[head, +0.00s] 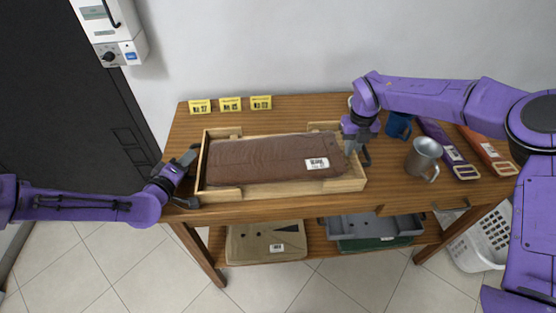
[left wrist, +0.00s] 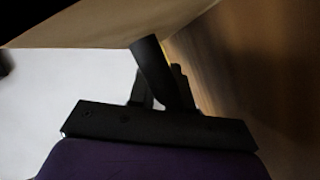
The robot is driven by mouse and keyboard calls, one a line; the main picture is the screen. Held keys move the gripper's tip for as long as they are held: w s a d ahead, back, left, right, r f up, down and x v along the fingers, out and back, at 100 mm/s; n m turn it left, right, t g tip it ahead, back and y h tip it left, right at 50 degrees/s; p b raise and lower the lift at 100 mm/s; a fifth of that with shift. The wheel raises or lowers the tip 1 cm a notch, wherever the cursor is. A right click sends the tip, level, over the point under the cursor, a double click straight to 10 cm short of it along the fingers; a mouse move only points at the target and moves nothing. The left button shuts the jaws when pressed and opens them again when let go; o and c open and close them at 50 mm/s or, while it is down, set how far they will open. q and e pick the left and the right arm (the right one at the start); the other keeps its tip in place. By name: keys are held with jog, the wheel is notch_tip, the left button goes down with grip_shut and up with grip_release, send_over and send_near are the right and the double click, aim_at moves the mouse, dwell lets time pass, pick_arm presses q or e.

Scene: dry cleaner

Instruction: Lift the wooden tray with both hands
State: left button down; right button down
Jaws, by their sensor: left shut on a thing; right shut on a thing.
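The wooden tray (head: 270,192) is a light wood frame with a brown, labelled package (head: 262,160) lying in it. It is over the front part of the wooden table (head: 300,110); I cannot tell whether it touches the table top. My left gripper (head: 192,168) is shut on the tray's left end. In the left wrist view, its dark finger (left wrist: 150,70) is against a pale wood surface, and the tips are partly hidden. My right gripper (head: 354,146) is shut on the tray's right end, with its fingers partly hidden by the tray wall and wrist.
Yellow cards (head: 230,104) stand along the table's back edge. The lower shelf holds a beige case (head: 266,243) and a grey tray (head: 374,229). A white basket (head: 482,245) stands at right.

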pick_arm(q)
jog(key=shift+w+r, duration=0.1)
jog(key=shift+r, duration=0.05)
pick_arm(e)
jog(key=shift+w+r, duration=0.1)
jog(key=shift+r, duration=0.05)
